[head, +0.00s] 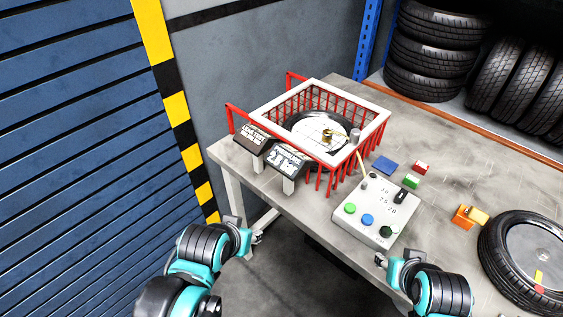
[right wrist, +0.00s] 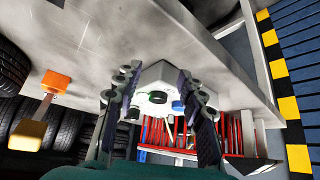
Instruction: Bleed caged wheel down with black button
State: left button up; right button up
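A wheel (head: 345,124) lies inside a red-barred cage with a pale top rim (head: 272,103), on the table; a brass fitting (head: 328,135) shows on it. A pale control box (head: 348,226) in front carries a green button (head: 350,208), a blue button (head: 367,219) and a black button (head: 386,231). My right gripper (head: 381,260) is at the table's front edge, just short of the box. In the right wrist view its fingers (right wrist: 163,108) are apart, with the box and black button (right wrist: 158,97) beyond, between them. My left gripper (head: 257,238) hangs off the table's front left; its fingers are too small to judge.
Two dark display panels (head: 287,160) stand before the cage, partly readable. Blue, red and green blocks (head: 384,165) lie right of it. Tyres (head: 430,50) fill the shelf behind.

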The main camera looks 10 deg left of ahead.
grip_shut()
dwell(1.1)
